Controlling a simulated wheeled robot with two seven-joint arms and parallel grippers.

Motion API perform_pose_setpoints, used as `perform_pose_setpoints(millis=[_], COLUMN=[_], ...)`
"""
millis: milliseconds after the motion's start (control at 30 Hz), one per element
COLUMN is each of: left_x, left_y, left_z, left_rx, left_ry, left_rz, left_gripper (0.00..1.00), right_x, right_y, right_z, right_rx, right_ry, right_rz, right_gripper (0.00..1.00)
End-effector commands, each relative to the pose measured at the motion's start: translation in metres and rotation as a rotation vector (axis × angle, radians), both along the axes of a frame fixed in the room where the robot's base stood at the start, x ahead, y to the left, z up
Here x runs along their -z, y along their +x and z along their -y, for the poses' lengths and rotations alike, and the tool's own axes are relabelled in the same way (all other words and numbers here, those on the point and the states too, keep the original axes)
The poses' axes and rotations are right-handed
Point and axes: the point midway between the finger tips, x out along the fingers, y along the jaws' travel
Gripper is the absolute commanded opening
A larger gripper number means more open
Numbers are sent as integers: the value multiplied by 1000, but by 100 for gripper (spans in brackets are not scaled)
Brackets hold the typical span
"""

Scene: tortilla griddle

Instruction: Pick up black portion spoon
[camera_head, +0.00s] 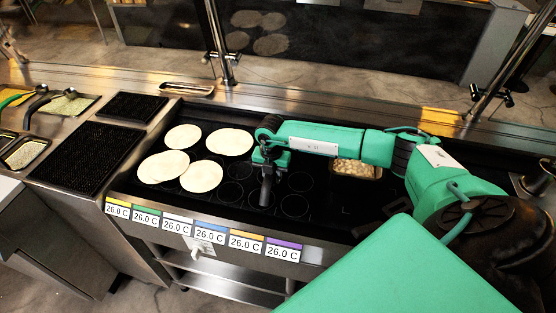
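A black-handled spoon (42,98), which looks like the black portion spoon, lies at the far left with one end at a tray of green food (70,105). My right arm reaches in from the right across the griddle. My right gripper (266,192) points down over the griddle, well to the right of the spoon, just right of the tortillas. Its fingers look like one narrow dark shape, so I cannot tell whether they are open or shut. No spoon is visible at it. My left gripper is not in view.
Several pale tortillas (203,176) lie on the left of the black griddle (225,195). Dark grates (88,155) lie between spoon and griddle. A glass guard with metal posts (222,55) runs behind.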

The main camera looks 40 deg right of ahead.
Motion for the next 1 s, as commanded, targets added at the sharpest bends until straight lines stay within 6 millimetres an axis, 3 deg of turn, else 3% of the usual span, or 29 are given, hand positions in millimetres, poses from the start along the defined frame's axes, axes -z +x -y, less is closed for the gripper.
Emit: perform_pose_setpoints(millis=[267, 467, 800, 1000], left_x=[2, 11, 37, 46], left_y=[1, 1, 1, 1], left_z=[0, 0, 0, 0], left_rx=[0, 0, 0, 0], left_ry=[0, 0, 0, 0], left_rz=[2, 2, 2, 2], left_gripper=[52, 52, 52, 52], right_x=[-6, -32, -126, -172], right_y=[1, 1, 1, 1], right_z=[1, 0, 0, 0], right_rx=[0, -1, -1, 0], right_ry=[-1, 0, 0, 0], right_rz=[2, 5, 6, 5], right_gripper=[5, 5, 5, 5])
